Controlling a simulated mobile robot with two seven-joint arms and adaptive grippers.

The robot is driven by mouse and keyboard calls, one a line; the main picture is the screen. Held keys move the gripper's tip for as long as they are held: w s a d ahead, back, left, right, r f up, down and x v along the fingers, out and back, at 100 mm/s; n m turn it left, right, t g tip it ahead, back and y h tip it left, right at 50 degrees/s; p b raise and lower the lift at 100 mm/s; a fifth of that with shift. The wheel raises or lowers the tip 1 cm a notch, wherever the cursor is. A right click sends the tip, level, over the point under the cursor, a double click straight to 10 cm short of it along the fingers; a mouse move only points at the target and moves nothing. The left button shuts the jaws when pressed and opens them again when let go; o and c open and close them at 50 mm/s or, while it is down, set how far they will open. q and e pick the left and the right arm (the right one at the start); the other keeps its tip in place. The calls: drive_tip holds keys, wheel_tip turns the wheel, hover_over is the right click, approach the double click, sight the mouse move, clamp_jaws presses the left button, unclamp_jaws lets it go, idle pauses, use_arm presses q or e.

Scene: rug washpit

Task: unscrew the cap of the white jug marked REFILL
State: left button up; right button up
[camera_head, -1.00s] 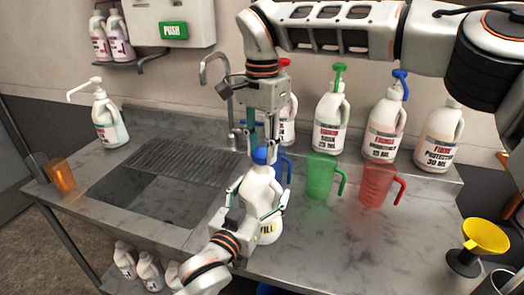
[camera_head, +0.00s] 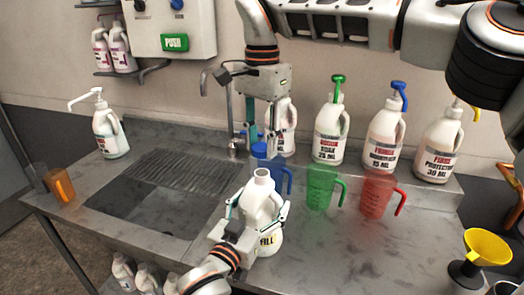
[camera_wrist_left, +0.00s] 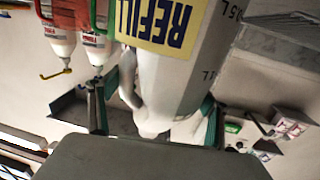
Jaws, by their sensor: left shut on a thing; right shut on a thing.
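The white jug (camera_head: 262,205) stands on the steel counter with its neck uncovered. Its yellow REFILL label shows in the left wrist view (camera_wrist_left: 165,22), where the jug appears upside down. My left gripper (camera_head: 259,212) is shut around the jug's body, one finger on each side. The blue cap (camera_head: 259,151) is above the jug's neck and apart from it. My right gripper (camera_head: 261,143) points down and is shut on the cap; a blue measuring jug behind partly blends with it.
Blue (camera_head: 283,178), green (camera_head: 319,188) and red (camera_head: 375,195) measuring jugs stand behind and right of the jug. Several labelled bottles line the back ledge. A sink (camera_head: 150,205) lies left; a yellow funnel (camera_head: 486,246) stands far right. The front right counter is clear.

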use_arm(q)
drive_tip(key=o, duration=2.3)
